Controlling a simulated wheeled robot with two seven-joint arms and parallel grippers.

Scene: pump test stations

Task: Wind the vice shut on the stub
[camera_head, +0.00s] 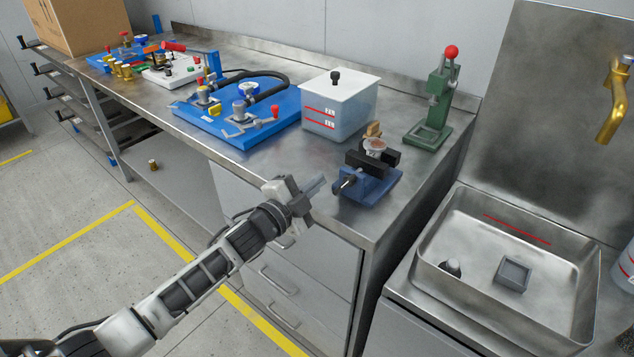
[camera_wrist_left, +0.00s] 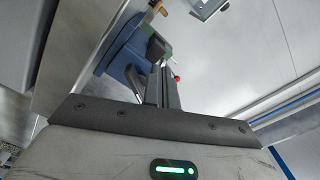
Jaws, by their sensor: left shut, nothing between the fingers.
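A blue vice (camera_head: 369,186) with black jaws stands near the front edge of the steel bench, with its screw and handle (camera_head: 345,184) facing the front left. A round, light-coloured piece with a brownish top (camera_head: 375,145), perhaps the stub, shows at the jaws; I cannot tell whether the jaws touch it. My left gripper (camera_head: 316,186) is shut and empty, just left of the vice handle, at the bench's front edge. In the left wrist view the shut fingers (camera_wrist_left: 165,88) point toward the blue vice (camera_wrist_left: 122,45); contact with the handle cannot be told. My right gripper is not in view.
A lidded white tank (camera_head: 340,108) stands behind the vice, and a green press (camera_head: 430,115) with a red knob is behind right. A blue pump board (camera_head: 235,125) lies left. A steel sink (camera_head: 510,270) is at right. Drawers are below the bench edge.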

